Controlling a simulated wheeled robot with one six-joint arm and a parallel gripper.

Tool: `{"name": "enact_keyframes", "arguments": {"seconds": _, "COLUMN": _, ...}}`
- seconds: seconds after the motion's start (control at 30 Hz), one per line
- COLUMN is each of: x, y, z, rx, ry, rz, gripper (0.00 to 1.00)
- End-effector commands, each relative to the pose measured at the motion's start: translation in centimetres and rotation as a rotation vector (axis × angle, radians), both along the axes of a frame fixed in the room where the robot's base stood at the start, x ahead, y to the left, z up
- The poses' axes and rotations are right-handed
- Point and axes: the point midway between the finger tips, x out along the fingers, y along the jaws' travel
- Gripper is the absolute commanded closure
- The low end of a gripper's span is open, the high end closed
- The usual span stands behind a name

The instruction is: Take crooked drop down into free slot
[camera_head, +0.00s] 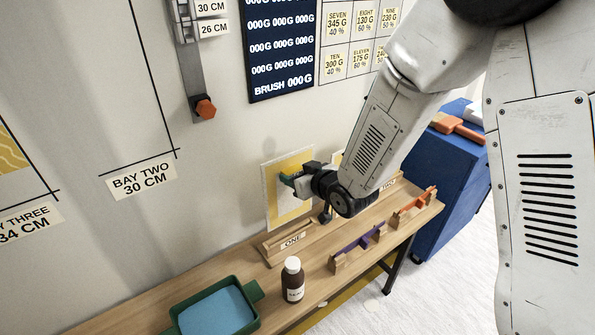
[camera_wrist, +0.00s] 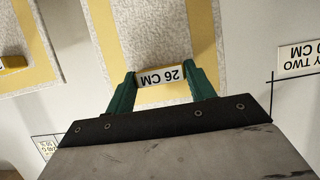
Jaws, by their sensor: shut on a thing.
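My gripper (camera_head: 290,179) has green fingers and is shut on the tab labelled 26 CM (camera_wrist: 161,75) of a drop. This drop (camera_head: 286,207) is a pale panel with yellow areas, held roughly upright near the wall. Its lower edge is close to the wooden slot labelled ONE (camera_head: 291,242); I cannot tell whether it touches the slot. In the wrist view a second drop (camera_wrist: 45,45) with a yellow tab (camera_wrist: 12,64) stands beside the held one. In the head view my arm hides most of that area and the middle of the slot row.
The wooden bench (camera_head: 130,316) bears a brown bottle (camera_head: 293,281), a green tray (camera_head: 250,289) with blue inside, a purple tool (camera_head: 361,243) and an orange tool (camera_head: 415,204) on wooden rests. A blue cabinet (camera_head: 440,200) stands beyond. An orange-tipped strip (camera_head: 204,107) hangs on the wall.

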Motion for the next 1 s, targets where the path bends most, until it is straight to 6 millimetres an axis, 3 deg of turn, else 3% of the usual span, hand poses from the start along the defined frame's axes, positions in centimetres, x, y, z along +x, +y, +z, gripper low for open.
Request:
{"name": "enact_keyframes", "arguments": {"seconds": 0.5, "x": -0.1, "y": 0.2, "z": -4.4, "rx": 0.000, "ry": 0.001, "rz": 0.003, "gripper": 0.71}}
{"name": "enact_keyframes", "arguments": {"seconds": 1.0, "x": -0.1, "y": 0.2, "z": -4.8, "rx": 0.000, "ry": -0.001, "rz": 0.002, "gripper": 0.71}}
